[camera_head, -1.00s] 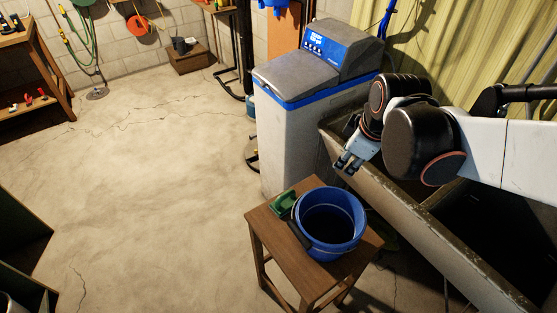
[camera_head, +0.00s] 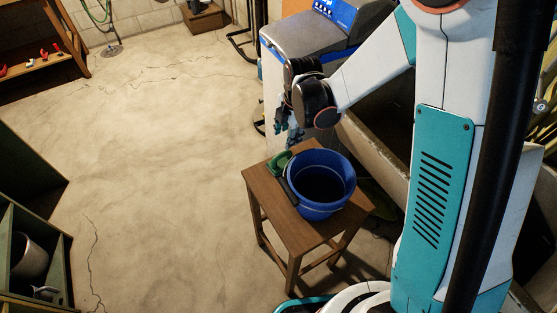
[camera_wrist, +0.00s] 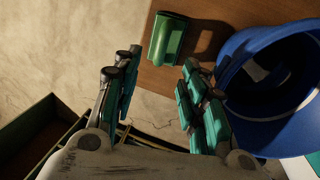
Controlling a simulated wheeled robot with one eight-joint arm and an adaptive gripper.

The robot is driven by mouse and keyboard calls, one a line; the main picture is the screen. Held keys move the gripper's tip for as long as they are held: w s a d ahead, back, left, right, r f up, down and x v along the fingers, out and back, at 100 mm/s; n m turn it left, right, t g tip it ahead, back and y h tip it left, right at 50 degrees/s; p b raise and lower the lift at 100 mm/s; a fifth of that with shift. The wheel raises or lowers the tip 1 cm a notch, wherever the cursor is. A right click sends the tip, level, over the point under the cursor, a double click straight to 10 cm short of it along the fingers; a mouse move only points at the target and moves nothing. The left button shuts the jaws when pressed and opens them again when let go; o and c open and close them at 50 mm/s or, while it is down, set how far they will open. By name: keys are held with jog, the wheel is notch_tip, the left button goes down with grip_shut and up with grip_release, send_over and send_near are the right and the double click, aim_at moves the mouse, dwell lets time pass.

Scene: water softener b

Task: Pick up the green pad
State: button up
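The green pad (camera_head: 279,164) lies on the top of a small wooden stool (camera_head: 262,190), near its back left corner, beside a blue bucket (camera_head: 321,205). In the wrist view the green pad (camera_wrist: 167,38) is on the stool's edge, beyond my fingertips and roughly in line with the gap between them. My gripper (camera_head: 288,132) points down above and just behind the pad. In the wrist view my gripper (camera_wrist: 155,78) has its teal fingers spread wide with nothing between them, so it is open. It does not touch the pad.
The blue bucket (camera_wrist: 262,135) stands close to the right fingers in the wrist view. A grey water softener (camera_head: 310,38) and a stone trough (camera_head: 372,140) are behind and right of the stool. A green shelf (camera_head: 25,225) is at the left. The floor left of the stool is clear.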

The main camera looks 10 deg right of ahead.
aim_at(282, 154)
jog(key=f, duration=0.2)
jog(key=w+f+b, duration=0.1)
jog(key=f, duration=0.2)
jog(key=f+b, duration=0.1)
jog(key=f, duration=0.2)
jog(key=shift+w+a, duration=0.15)
jog(key=shift+a, duration=0.2)
jog(key=f+b, duration=0.2)
jog(key=f, duration=0.1)
jog(key=f+b, duration=0.1)
jog(key=f, duration=0.1)
jog(key=shift+w+a+f, duration=0.1)
jog(key=shift+w+a, duration=0.2)
grip_shut()
